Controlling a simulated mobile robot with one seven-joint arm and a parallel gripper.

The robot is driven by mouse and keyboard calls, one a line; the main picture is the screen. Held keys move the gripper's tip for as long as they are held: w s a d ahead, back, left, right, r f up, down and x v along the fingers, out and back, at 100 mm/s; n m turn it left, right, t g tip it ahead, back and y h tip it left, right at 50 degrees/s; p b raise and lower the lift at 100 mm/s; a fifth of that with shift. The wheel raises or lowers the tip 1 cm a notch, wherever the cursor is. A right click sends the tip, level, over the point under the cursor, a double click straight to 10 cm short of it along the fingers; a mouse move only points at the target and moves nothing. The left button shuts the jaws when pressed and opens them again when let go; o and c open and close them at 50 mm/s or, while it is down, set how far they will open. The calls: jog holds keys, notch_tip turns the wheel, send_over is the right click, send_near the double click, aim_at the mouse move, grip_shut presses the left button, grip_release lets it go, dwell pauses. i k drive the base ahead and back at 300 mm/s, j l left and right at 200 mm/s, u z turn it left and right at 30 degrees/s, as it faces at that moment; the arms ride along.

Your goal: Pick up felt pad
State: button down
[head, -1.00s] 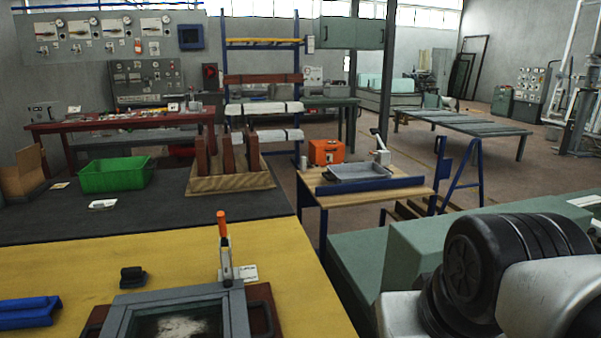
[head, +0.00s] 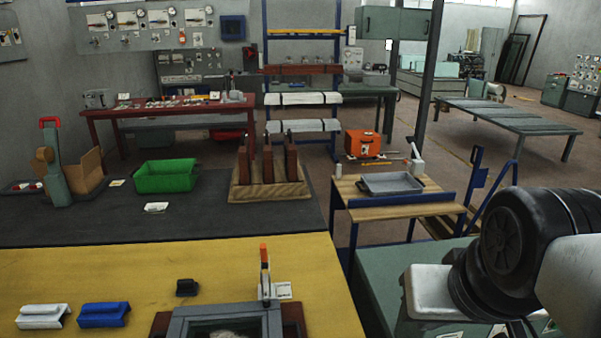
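I cannot make out a felt pad for certain in the head view. An upright clamp with an orange tip (head: 265,272) stands at the frame's back right corner. Only links of my arm show at the right edge; my gripper is out of view.
White and blue channel pieces (head: 43,316) (head: 104,315) lie at the front left. A green bin (head: 165,176) and a wooden rack (head: 270,190) stand on the dark mat (head: 60,220) behind. A low table with a grey tray (head: 391,184) stands right, across a gap.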

aim_at(186, 287)
jog(key=k+l+u, duration=0.1)
jog(key=u, duration=0.35)
jog(key=k+l+u, duration=0.1)
jog(key=u, duration=0.4)
jog(key=k+l+u, duration=0.1)
jog(key=u, duration=0.35)
jog(key=i+j+z, duration=0.35)
jog(key=j, duration=0.3)
jog(key=i+j+z, duration=0.15)
jog(key=j, duration=0.25)
jog(key=i+j+z, duration=0.15)
jog(key=j, duration=0.2)
jog(key=i+j+z, duration=0.15)
jog(key=j, duration=0.25)
jog(key=j+z, duration=0.2)
jog(key=j, duration=0.2)
jog(key=i, duration=0.05)
